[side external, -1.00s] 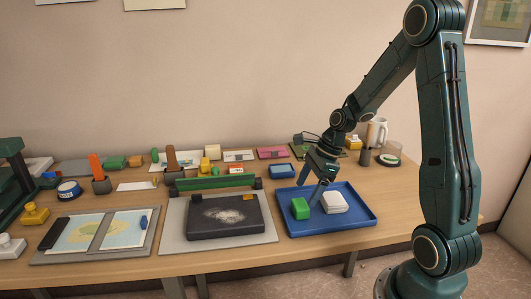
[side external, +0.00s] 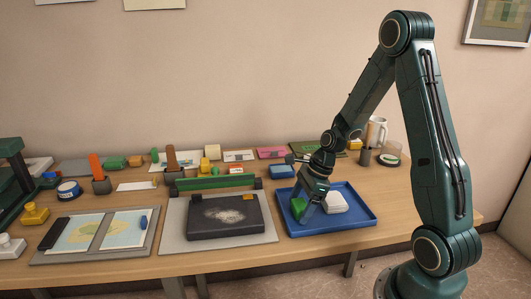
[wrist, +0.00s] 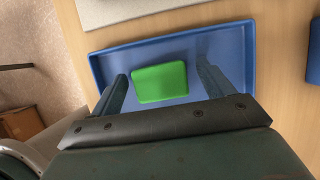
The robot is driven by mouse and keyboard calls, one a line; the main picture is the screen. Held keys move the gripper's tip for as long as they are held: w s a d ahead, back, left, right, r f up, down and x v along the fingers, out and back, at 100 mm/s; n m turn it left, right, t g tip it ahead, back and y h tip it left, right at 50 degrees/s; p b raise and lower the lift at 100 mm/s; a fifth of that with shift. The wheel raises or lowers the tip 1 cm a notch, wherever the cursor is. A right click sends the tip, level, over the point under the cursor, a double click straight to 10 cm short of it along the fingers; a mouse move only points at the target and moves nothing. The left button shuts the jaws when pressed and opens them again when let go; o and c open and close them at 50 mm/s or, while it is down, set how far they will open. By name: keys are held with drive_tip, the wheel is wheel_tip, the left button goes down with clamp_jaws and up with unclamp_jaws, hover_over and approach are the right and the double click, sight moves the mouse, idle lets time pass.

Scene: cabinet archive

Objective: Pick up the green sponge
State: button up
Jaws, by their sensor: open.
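The green sponge (wrist: 160,82) is a small block lying in the blue tray (wrist: 110,40). In the wrist view it sits between the two fingers of my gripper (wrist: 160,85), with a gap on each side. In the side view the sponge (side external: 299,211) is partly hidden behind my gripper (side external: 305,208), which points down into the tray's left part. My gripper is open and holds nothing. A white block (side external: 335,203) lies in the tray to the right of the sponge; I cannot tell whether my gripper touches it.
A dark flat slab with pale powder (side external: 222,219) lies on a grey board (side external: 172,238) left of the tray. A small blue box (side external: 282,171) stands behind the tray. Several small objects line the back of the table. The tray's right part is clear.

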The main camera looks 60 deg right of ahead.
sight(300, 203)
idle(0.4)
drive_tip(key=c, duration=1.1)
drive_tip(key=shift+o, duration=0.2)
drive_tip(key=shift+r, duration=0.1)
wheel_tip(300, 203, up, 20)
idle(0.3)
